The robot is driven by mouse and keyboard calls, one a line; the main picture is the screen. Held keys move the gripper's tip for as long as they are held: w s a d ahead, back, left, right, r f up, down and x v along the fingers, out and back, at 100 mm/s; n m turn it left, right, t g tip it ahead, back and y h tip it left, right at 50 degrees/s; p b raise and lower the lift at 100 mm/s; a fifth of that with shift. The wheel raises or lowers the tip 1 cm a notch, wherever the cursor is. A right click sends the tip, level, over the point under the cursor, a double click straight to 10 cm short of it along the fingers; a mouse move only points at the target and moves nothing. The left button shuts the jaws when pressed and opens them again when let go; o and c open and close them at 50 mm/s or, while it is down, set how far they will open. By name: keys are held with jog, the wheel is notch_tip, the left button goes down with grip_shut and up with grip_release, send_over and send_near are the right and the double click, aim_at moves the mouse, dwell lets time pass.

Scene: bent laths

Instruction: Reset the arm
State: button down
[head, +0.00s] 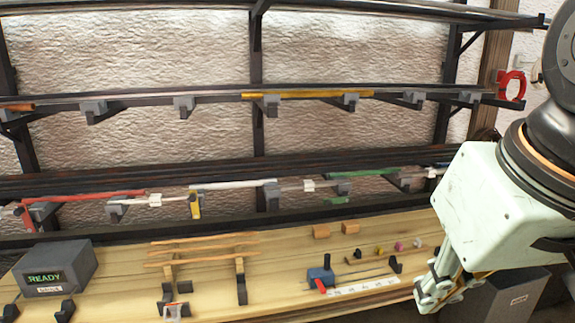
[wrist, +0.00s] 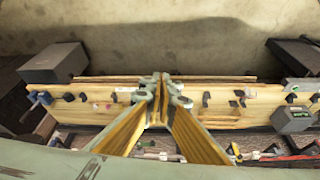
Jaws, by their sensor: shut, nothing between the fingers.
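My gripper (head: 438,292) hangs from my pale green wrist at the right of the head view, pointing down over the right end of the wooden bench (head: 225,297). In the wrist view my gripper (wrist: 160,82) shows in the middle with its fingertips together and nothing held between them. The bench (wrist: 222,115) lies beyond the fingertips in that view. The gripper looks apart from the things on the bench.
A grey box reading READY (head: 55,270) stands at the bench's left end. Thin wooden laths (head: 205,243) rest on dark supports. A blue clamp-like tool (head: 320,276) and small blocks lie mid-bench. Wall racks (head: 130,100) hold coloured laths. A dark bin (head: 515,295) stands right.

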jog(key=s+d+f, duration=0.1)
jog(key=s, duration=0.5)
jog(key=shift+s+d+f+m+g, duration=0.25)
jog(key=shift+s+m+g, duration=0.05)
jog(key=shift+s, duration=0.05)
dwell(1.9)
